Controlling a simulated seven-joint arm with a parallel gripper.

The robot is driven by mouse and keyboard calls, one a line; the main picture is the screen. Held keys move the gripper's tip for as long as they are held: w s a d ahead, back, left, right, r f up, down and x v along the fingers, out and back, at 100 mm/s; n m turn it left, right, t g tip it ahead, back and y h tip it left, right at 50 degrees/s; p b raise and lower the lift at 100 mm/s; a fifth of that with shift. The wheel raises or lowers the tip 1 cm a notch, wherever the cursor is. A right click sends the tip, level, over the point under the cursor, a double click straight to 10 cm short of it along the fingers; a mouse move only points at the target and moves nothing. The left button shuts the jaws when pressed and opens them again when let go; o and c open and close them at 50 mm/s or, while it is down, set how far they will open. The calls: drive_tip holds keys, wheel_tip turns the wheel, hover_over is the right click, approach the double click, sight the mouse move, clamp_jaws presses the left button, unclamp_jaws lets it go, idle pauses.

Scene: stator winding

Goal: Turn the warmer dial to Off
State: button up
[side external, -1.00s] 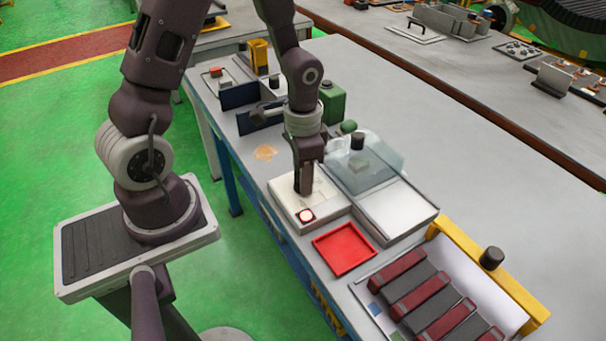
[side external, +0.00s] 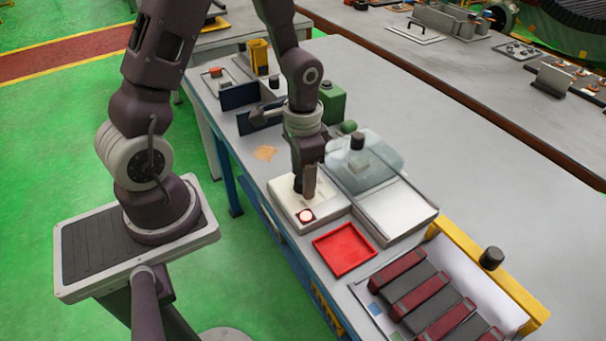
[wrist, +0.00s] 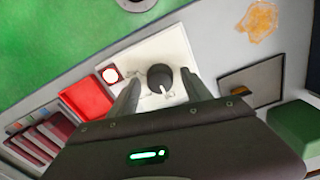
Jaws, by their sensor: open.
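The warmer is a white box (side external: 327,209) on the bench with a round button (side external: 306,216) near its front corner; the button also shows in the wrist view (wrist: 111,75). The dark round dial (wrist: 160,78) with a pale pointer sits on its white top panel in the wrist view. My gripper (side external: 304,190) is over the panel, pointing down. In the wrist view my gripper (wrist: 160,88) is open, its two fingers on either side of the dial with gaps. I cannot tell whether the fingers reach down to the dial's height. Dial markings are too small to read.
A clear-lidded unit (side external: 368,170) with a black knob stands right beside the warmer. A red tray (side external: 344,249) lies in front. A rack of dark red and grey bars (side external: 430,300) is at lower right. A green container (side external: 333,103) stands behind.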

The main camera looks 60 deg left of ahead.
wheel_tip(320, 180, up, 7)
drive_tip(key=shift+r, duration=0.1)
idle(0.3)
drive_tip(key=s+d+r+n+t, duration=0.1)
drive_tip(key=s+d+r+t, duration=0.1)
drive_tip(key=s+r, duration=0.4)
drive_tip(key=s+d+r+n+t, duration=0.1)
drive_tip(key=s+d+r+t, duration=0.2)
drive_tip(key=s+r, duration=0.4)
wheel_tip(320, 180, up, 3)
drive_tip(key=shift+f+t, duration=0.1)
drive_tip(key=shift+t, duration=0.2)
